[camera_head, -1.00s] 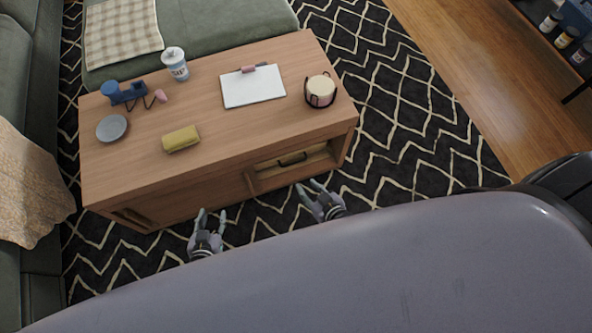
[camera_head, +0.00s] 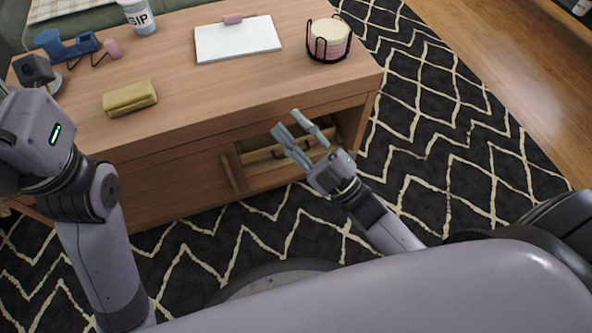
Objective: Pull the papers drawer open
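The wooden coffee table (camera_head: 215,92) stands ahead of me. Low in its right front is an open-fronted recess holding a light wooden drawer (camera_head: 257,156) with a dark bar handle; I take this for the papers drawer. Its front looks set inside the recess, and any papers inside are hidden. My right gripper (camera_head: 287,121) is open and empty, in front of the recess. Its fingers and wrist cover part of the drawer front and handle; I cannot tell whether they touch it.
Patterned rug (camera_head: 455,150) is clear to the right.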

